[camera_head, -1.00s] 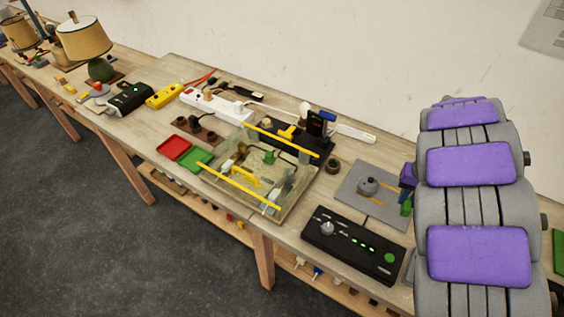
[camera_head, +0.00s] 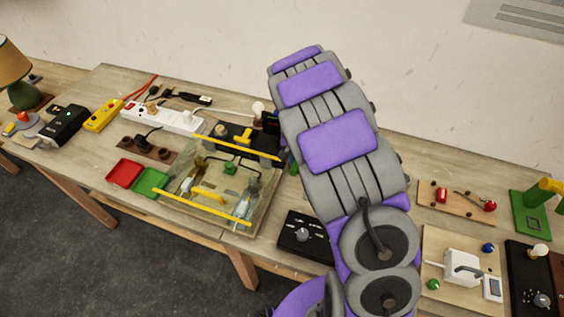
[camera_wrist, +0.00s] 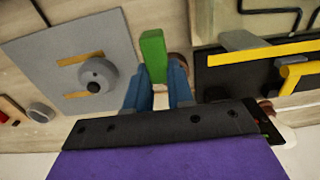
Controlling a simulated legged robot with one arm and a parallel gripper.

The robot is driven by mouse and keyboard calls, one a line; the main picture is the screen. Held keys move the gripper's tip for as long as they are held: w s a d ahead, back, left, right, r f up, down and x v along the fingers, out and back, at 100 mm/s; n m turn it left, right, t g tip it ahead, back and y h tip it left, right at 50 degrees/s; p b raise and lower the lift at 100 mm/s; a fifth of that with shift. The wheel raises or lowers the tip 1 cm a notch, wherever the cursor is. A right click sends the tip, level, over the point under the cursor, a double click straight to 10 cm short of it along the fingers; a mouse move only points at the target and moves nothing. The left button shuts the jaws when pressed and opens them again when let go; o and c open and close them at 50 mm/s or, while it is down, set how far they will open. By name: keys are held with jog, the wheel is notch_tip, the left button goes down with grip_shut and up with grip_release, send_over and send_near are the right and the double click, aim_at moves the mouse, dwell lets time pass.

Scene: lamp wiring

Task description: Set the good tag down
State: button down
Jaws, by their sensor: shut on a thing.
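The green tag (camera_wrist: 153,56) shows in the wrist view as an upright green strip between the blue fingers of my gripper (camera_wrist: 160,84). My gripper is shut on it, and the fingers hide its lower end. It is held over the bench, near a grey plate with a round knob (camera_wrist: 97,76). I cannot tell its height above the bench. In the head view my arm hides most of the gripper, and only a small green bit shows beside the arm. A green tray (camera_head: 151,182) lies on the bench next to a red tray (camera_head: 124,173).
A clear box with yellow bars (camera_head: 205,212) stands right of the trays. A black control box (camera_head: 303,233) is partly behind my arm. A white power strip (camera_head: 160,117) lies at the back. Wooden boards with parts (camera_head: 455,203) lie at the right. Bare bench shows left of the red tray.

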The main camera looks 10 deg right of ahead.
send_over(296, 180)
notch_tip(296, 180, down, 5)
jog(key=shift+w+d+r+b, duration=0.1)
jog(key=shift+r+b, duration=0.1)
jog(key=shift+b, duration=0.1)
jog(key=shift+f, duration=1.75)
jog(key=shift+f, duration=0.1)
jog(key=c, duration=1)
grip_release()
